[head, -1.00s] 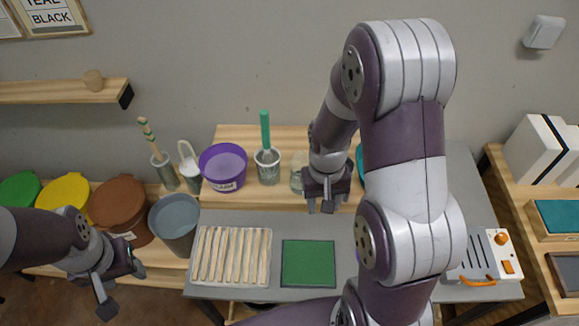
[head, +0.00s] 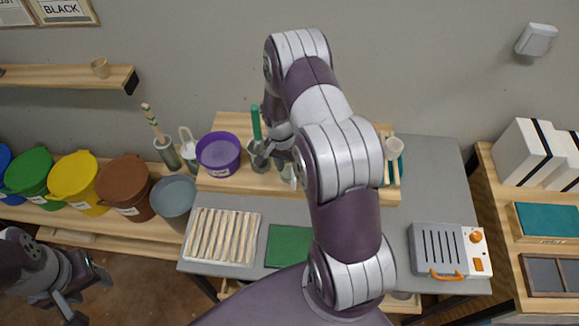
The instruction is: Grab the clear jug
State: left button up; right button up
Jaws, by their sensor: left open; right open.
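The clear jug (head: 285,190) stands on the raised wooden shelf at the back of the table. Only a small pale part of it shows, below my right gripper; the rest is hidden by the gripper and arm. My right gripper (head: 291,178) is open and close over the jug, partly behind my own forearm. I cannot tell whether its fingers touch the jug or are around it. My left gripper (head: 88,297) is open and empty at the lower left, away from the table.
A grey cup with a green-handled brush (head: 258,155) and a purple bucket (head: 219,154) stand left of the jug. A slatted tray (head: 222,237), green mat (head: 288,246) and grey-white device (head: 450,250) lie in front.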

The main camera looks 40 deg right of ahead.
aim_at(293, 178)
jog(key=shift+s+d+f+p, duration=0.1)
jog(key=shift+d+f+p, duration=0.05)
jog(key=shift+f, duration=0.35)
jog(key=shift+s+d+f+p, duration=0.1)
jog(key=shift+f+p, duration=0.05)
jog(key=shift+f, duration=0.35)
jog(key=shift+s+d+f+p, duration=0.1)
jog(key=shift+s+f+p, duration=0.05)
jog(key=shift+f+p, duration=0.5)
jog(key=shift+s+f+p, duration=0.15)
jog(key=shift+f+p, duration=0.4)
jog(key=shift+f, duration=0.05)
notch_tip(293, 178, down, 2)
jog(key=shift+d+f, duration=0.1)
jog(key=shift+f, duration=0.3)
grip_shut()
